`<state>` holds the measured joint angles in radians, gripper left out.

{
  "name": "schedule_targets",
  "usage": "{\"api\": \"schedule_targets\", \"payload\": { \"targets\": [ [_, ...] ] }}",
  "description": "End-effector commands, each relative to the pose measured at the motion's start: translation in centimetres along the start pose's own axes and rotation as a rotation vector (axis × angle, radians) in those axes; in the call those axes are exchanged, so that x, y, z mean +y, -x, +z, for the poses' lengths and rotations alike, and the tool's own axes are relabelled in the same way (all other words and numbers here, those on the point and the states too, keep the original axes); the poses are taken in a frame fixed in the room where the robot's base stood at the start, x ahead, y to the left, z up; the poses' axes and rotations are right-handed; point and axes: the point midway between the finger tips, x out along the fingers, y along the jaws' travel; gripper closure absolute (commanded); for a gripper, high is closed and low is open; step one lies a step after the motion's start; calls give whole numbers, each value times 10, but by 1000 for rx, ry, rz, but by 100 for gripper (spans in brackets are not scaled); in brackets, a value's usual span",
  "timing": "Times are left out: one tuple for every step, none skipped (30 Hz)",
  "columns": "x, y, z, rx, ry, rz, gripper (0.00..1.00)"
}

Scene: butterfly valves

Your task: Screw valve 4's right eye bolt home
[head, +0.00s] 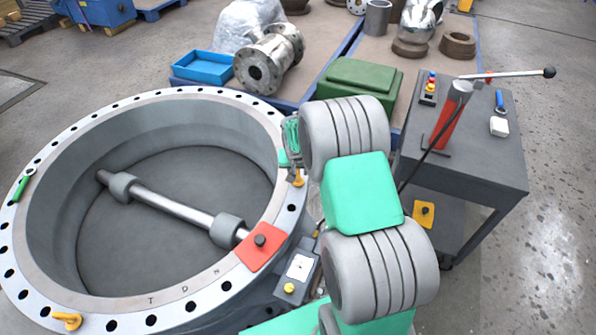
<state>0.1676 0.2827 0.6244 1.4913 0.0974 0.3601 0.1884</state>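Valve 4's large grey ring body (150,105) lies flat, with a flange full of bolt holes around its top. A yellow eye bolt (299,179) stands at the flange's right side, beside the end of my arm. Its lower end and how deep it sits cannot be made out. Another yellow eye bolt (67,321) is at the front left of the flange. My gripper (293,158) is at the right rim, just above the right eye bolt, partly hidden by my green and grey arm. Its fingers are too small and covered to tell whether they grip the bolt.
A shaft (175,206) crosses the ring's bore, and a red plate (260,244) lies on the flange. A green-handled tool (22,186) rests on the left rim. A grey cart (465,155) with a long-handled tool stands right. A bench behind holds a green box (355,82) and blue tray (203,68).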

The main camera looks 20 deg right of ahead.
Motion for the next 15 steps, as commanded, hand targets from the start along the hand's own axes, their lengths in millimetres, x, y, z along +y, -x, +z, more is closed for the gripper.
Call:
{"api": "schedule_targets", "payload": {
  "targets": [
    [0,-4,0,0,0,0,66],
    [0,-5,0,1,0,0,66],
    [0,-5,-1,1,0,0,66],
    [0,-5,-1,1,0,-1,66],
    [0,-5,-1,2,0,-1,66],
    [0,-5,-1,2,0,-1,66],
    [0,-5,-1,1,0,-1,66],
    [0,-5,-1,1,0,-1,66],
    [0,-5,-1,1,0,0,67],
    [0,-5,-1,1,0,0,69],
    [0,-5,-1,1,1,0,72],
    [0,-5,-1,1,1,0,75],
    [0,-5,-1,1,1,0,78],
    [0,-5,-1,1,1,0,80],
    [0,-5,-1,1,1,0,83]
  ]
}}
